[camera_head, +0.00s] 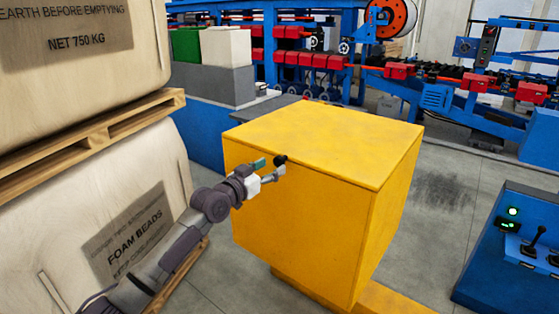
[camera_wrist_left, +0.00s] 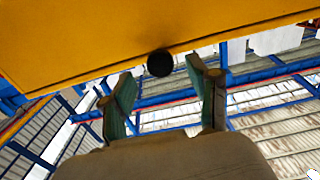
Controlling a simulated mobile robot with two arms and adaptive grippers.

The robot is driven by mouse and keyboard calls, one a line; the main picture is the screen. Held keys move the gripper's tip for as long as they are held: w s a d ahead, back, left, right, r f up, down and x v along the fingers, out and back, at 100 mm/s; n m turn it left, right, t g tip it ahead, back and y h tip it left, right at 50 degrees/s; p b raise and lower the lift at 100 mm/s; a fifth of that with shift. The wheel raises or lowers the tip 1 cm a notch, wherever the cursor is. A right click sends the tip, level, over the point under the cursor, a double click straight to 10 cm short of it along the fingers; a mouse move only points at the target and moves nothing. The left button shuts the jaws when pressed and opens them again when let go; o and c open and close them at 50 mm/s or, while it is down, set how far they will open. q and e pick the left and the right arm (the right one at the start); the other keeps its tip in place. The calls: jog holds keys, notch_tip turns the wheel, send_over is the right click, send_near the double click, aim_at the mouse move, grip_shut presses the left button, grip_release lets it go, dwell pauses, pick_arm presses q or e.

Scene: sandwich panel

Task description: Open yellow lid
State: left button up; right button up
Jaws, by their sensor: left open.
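A large yellow box (camera_head: 300,225) stands in the middle of the head view, with a flat yellow lid (camera_head: 325,140) lying closed on top. A round black knob (camera_head: 280,160) sits on its front near the top edge. My left gripper (camera_head: 269,168) is open and empty at the front of the box, close to the knob. In the left wrist view the knob (camera_wrist_left: 160,63) shows between the two open fingertips of the gripper (camera_wrist_left: 165,85), below the yellow face (camera_wrist_left: 120,35). I cannot tell whether the fingers touch it. My right gripper is not in view.
Stacked foam-bead sacks (camera_head: 125,225) on wooden pallets (camera_head: 90,145) stand close on the left. A blue control panel (camera_head: 515,250) with levers is at the right. Blue and red machinery (camera_head: 310,60) fills the back. Grey floor right of the box is clear.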

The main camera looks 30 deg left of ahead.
aim_at(277, 163)
pick_arm(q)
jog(key=shift+w+d, duration=0.2)
jog(key=shift+w, duration=2.05)
grip_shut()
